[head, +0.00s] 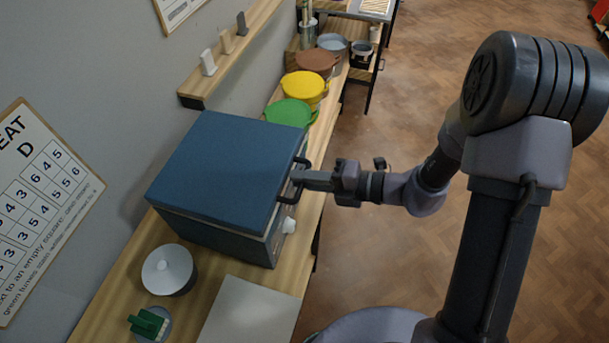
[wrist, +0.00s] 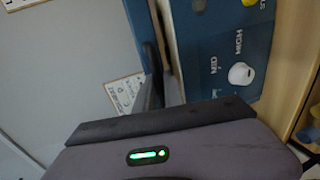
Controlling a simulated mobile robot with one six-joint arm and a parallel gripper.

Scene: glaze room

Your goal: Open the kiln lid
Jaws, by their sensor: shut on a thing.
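The kiln is a blue box on the wooden bench, with a flat blue lid (head: 230,165) lying level on top in the head view. A dark handle (head: 287,197) sticks out from the lid's front edge. My gripper (head: 299,177) is at the handle and shut on it. In the wrist view, the handle (wrist: 151,62) shows as a dark bar beyond the gripper. The fingertips are mostly hidden in the wrist view.
Green (head: 289,112), yellow (head: 304,88) and brown (head: 316,62) bowls stand behind the kiln. A wall shelf (head: 232,50) hangs above left.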

